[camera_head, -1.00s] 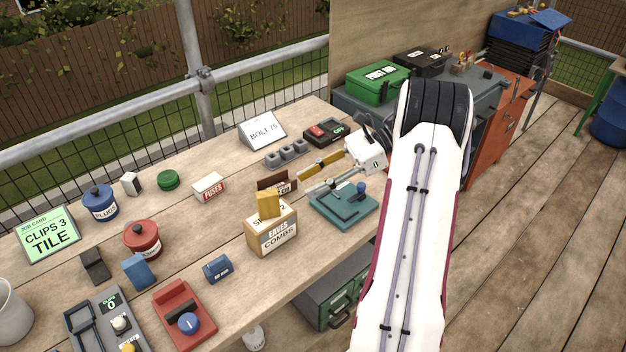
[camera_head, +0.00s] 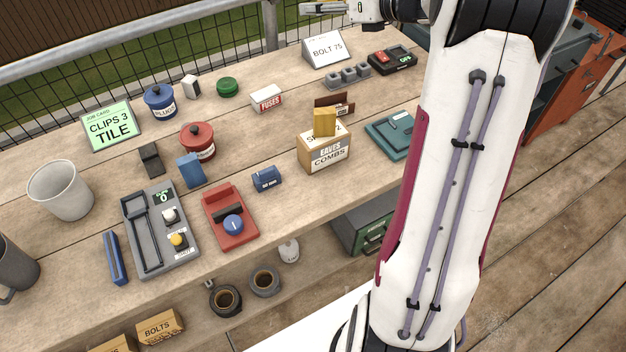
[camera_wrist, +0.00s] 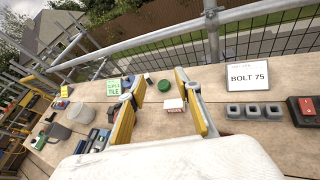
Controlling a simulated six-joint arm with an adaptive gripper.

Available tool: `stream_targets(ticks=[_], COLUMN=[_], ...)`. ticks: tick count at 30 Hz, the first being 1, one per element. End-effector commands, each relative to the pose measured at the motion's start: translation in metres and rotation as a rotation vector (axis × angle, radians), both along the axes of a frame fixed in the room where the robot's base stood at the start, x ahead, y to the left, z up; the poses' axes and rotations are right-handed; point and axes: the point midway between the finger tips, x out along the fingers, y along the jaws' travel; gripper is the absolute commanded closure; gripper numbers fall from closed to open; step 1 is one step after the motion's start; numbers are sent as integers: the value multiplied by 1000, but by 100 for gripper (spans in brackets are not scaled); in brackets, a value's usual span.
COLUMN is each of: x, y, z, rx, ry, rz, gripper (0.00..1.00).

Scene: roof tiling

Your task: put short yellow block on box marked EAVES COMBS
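The short yellow block (camera_head: 324,121) stands on top of the cardboard box marked EAVES COMBS (camera_head: 325,160), touching nothing of my gripper. It covers part of the lettering on the box's top. My gripper (camera_head: 322,12) is at the top edge of the head view, partly cut off, well behind and above the box. In the wrist view my gripper (camera_wrist: 159,77) has its two yellow-padded fingers wide apart with nothing held between them. The box and the block do not show in the wrist view.
A brown holder (camera_head: 335,104) stands close behind the box, and a teal fixture (camera_head: 390,135) is to its right. A FUSES box (camera_head: 266,98), BOLT 75 sign (camera_head: 327,50) and grey sockets (camera_head: 348,76) stand farther back. A metal rail (camera_head: 120,42) runs behind the bench.

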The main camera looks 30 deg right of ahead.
Motion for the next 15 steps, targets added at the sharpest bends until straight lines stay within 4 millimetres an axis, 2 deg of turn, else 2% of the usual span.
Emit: stream_targets(ticks=[1,7,11,15], x=[5,13,8,-5], y=[6,13,18,24], z=[15,61,86,107], rx=[33,224,372,548], ry=[-4,-8,-12,-14], rz=[-53,-296,-446,-599], gripper=[67,67,67,67])
